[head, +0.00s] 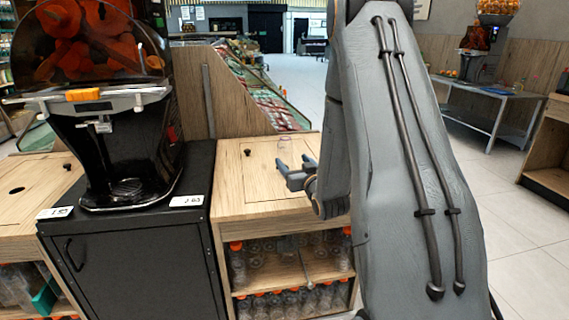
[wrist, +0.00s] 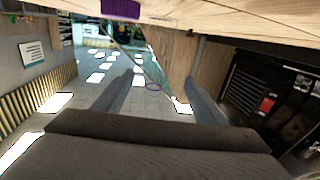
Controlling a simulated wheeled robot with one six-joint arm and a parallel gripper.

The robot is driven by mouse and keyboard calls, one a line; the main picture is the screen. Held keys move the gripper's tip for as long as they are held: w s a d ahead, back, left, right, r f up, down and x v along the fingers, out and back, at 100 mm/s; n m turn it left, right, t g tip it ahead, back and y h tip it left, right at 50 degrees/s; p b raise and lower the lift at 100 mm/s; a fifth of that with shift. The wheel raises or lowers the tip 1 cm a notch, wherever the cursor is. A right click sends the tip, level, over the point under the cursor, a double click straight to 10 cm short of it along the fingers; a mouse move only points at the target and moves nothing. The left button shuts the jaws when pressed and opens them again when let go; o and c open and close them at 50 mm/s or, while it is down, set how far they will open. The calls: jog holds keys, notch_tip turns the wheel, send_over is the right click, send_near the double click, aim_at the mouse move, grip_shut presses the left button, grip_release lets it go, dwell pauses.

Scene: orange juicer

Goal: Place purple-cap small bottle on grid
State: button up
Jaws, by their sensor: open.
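My gripper (head: 294,166) is open above the wooden counter in the head view, its fingers pointing away from me. A small clear object (head: 284,143), apparently the bottle, stands on the counter just beyond the fingertips. No purple cap can be made out there. The wrist view is upside down and shows my two open fingers (wrist: 158,80) with a faint round outline between them. A purple piece (wrist: 120,8), likely the cap, is at the top edge beside the wood. The black juicer (head: 110,110) has a dark drip grid (head: 130,189) at its base.
The juicer stands on a black cabinet (head: 140,250) left of the wooden counter (head: 240,185). Shelves below the counter hold several orange-capped bottles (head: 275,305). A small black knob (head: 247,152) sits on the counter. My arm hides the counter's right side.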

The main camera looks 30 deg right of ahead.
aim_at(288, 151)
jog(key=shift+w+d, duration=0.15)
jog(key=shift+w, duration=0.05)
jog(key=w, duration=0.2)
jog(key=w+d, duration=0.1)
jog(key=w, duration=0.4)
jog(key=shift+w+d+r, duration=0.15)
jog(key=shift+d+r, duration=0.05)
jog(key=shift+r, duration=0.2)
jog(key=shift+c, duration=0.2)
jog(key=c, duration=1.2)
